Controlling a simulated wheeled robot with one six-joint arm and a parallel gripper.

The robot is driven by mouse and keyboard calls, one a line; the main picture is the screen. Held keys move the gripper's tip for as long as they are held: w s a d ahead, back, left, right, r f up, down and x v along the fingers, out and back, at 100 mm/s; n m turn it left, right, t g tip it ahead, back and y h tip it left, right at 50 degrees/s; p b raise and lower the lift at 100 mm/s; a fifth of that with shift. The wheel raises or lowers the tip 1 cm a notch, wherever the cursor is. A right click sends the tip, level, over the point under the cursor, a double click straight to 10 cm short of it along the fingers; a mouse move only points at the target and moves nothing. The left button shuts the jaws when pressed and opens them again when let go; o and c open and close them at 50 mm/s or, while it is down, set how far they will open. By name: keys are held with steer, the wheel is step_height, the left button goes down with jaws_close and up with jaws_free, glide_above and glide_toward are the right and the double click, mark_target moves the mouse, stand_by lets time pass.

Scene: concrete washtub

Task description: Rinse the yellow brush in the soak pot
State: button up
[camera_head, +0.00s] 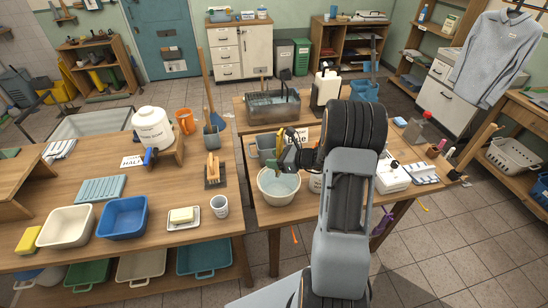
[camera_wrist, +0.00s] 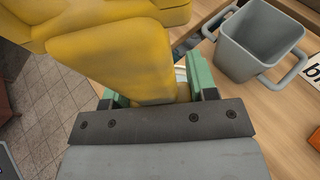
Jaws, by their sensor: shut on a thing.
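My gripper (camera_head: 287,150) is shut on the yellow brush (camera_head: 281,138), above the right-hand table. In the wrist view the brush (camera_wrist: 115,55) fills the upper left, between the green fingers of my gripper (camera_wrist: 155,88). A grey two-handled pot (camera_head: 266,145) stands just behind the gripper; it also shows upper right in the wrist view (camera_wrist: 250,55). A cream round bowl (camera_head: 264,196) holding pale liquid stands in front of and below the gripper. I cannot tell which of these two is the soak pot. The brush appears clear of both.
A white sign (camera_head: 297,134) stands beside the grey pot. A grey basin (camera_head: 273,106) and a white jug (camera_head: 325,88) stand behind. The left table holds a blue tub (camera_head: 123,218), a mug (camera_head: 220,206) and a soap dish (camera_head: 183,224).

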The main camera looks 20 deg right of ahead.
mark_target(280, 173)
step_height(280, 173, down, 6)
steer(key=b, duration=0.4)
steer(key=shift+b, duration=0.3)
steer(key=shift+a, duration=0.1)
steer(key=shift+w+a, duration=0.15)
steer(key=shift+a, duration=0.7)
steer(key=shift+d, duration=0.1)
steer(key=shift+s+d, duration=0.35)
steer(key=shift+s, duration=0.2)
steer(key=shift+s+d, duration=0.3)
steer(key=shift+s, duration=0.2)
